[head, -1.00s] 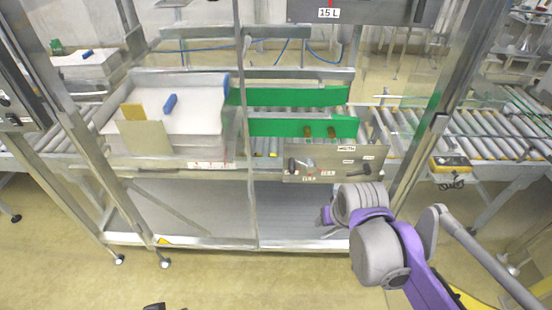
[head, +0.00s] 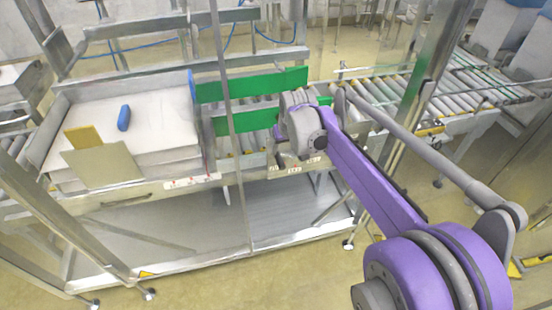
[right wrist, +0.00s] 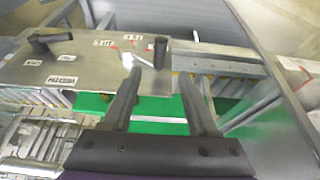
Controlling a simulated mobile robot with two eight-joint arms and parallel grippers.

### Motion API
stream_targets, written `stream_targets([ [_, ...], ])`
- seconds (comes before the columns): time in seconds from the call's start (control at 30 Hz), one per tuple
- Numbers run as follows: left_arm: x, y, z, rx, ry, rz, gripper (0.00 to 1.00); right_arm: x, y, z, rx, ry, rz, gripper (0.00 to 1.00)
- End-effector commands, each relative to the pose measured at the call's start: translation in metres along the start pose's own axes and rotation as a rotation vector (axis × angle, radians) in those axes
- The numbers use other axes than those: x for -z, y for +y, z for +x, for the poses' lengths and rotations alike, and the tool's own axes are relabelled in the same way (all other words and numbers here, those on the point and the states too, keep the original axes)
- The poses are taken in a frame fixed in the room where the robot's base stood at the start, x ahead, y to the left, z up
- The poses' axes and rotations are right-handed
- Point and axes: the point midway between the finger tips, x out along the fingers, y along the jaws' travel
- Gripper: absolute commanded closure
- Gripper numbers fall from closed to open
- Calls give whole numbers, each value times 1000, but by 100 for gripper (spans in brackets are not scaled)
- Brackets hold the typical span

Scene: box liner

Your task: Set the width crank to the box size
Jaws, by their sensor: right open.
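In the right wrist view a metal control panel (right wrist: 100,60) appears upside down with small labels and a scale. One dark crank handle (right wrist: 160,50) stands just beyond the fingertips, in line with the gap between them. A second dark crank handle (right wrist: 45,38) is at the panel's left. Which one is marked for width is too small to read. My right gripper (right wrist: 159,76) is open and empty, its fingers pointing at the panel. In the head view my right wrist hides most of the panel (head: 305,168). My left gripper is not in view.
Green guide plates (head: 250,85) stand over the rollers behind the panel. A white stack (head: 150,105) with a blue roll (head: 124,118) is at the left. A vertical frame post (head: 226,120) stands left of my right arm. A roller conveyor (head: 400,100) runs off right.

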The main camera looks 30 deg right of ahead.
Motion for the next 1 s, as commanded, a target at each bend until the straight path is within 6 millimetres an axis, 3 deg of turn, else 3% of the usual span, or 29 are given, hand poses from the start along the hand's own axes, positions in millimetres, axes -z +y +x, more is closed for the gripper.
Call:
stream_targets([
  [0.3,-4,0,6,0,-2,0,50,0,0,61,0,0,0,41],
  [0.5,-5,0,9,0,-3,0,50,0,0,87,0,0,0,41],
  [0.9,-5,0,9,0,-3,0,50,0,0,95,0,0,0,41],
  [1.0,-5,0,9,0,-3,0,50,0,0,94,0,0,0,57],
])
